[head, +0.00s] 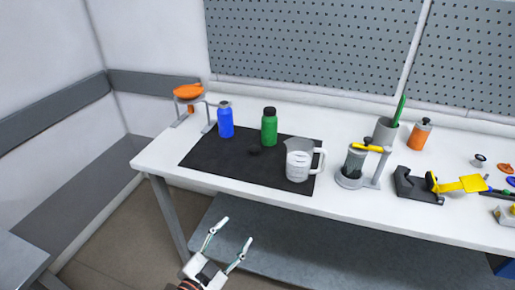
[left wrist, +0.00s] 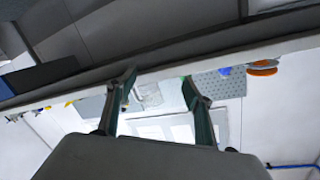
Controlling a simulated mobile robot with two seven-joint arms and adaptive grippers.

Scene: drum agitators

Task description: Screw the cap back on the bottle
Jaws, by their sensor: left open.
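A blue bottle (head: 226,122) stands upright at the back left of the dark mat; its top looks grey and shows no black cap. A green bottle (head: 269,128) with a black cap on it stands to its right. A small black cap (head: 254,151) lies on the mat in front of the bottles. My left gripper (head: 231,231) is open and empty, in front of the table's front edge and well short of the cap and bottles. Its spread fingers also show in the left wrist view (left wrist: 160,80). My right gripper is not in view.
The white table (head: 155,158) carries the dark mat (head: 215,160). A clear measuring jug (head: 299,165) stands at the mat's right. An orange-topped stand (head: 188,92) is at the back left. A stand with a jar (head: 354,165), a grey cup (head: 385,131) and yellow tools (head: 460,184) are to the right.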

